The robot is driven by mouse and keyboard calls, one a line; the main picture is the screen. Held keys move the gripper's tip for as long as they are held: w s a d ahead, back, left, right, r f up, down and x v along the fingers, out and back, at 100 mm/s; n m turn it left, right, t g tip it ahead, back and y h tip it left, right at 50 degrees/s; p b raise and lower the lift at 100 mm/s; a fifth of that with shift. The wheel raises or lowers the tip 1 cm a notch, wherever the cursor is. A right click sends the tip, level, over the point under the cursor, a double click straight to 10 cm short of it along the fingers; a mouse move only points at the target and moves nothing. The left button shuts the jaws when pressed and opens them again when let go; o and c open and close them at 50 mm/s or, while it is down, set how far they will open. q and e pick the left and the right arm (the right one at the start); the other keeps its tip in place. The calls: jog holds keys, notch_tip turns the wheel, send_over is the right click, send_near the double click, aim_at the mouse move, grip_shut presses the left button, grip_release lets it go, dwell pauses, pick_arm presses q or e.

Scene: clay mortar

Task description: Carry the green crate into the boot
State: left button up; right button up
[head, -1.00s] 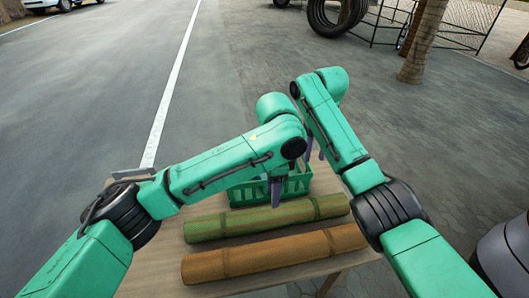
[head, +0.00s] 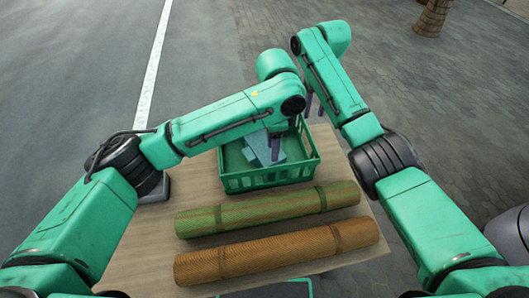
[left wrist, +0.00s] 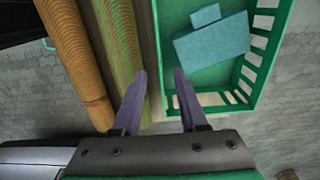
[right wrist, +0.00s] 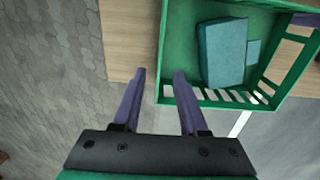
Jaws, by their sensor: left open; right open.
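The green crate (head: 268,178) stands on a wooden table in the head view, with a blue-teal box (head: 262,150) and a smaller light-blue piece in it. In the left wrist view the crate (left wrist: 262,60) lies right of centre, its near side rim running between my open left fingers. My left gripper (head: 275,147) is above the crate in the head view. My right gripper (head: 314,104) is open at the crate's far right corner. In the right wrist view the crate (right wrist: 166,60) has a wall lying between my fingertips. Contact cannot be told. The boot is not in view.
A green roll (head: 265,210) and an orange-brown roll (head: 275,252) lie side by side on the table (head: 140,240), in front of the crate. Grey paving and a road with a white line surround the table.

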aim_at(309, 131)
notch_tip(309, 131, down, 11)
jog(key=shift+s, duration=0.1)
pick_arm(q)
notch_tip(309, 131, down, 11)
grip_shut()
pick_arm(e)
grip_shut()
jog(key=shift+r, duration=0.1)
dwell(0.8)
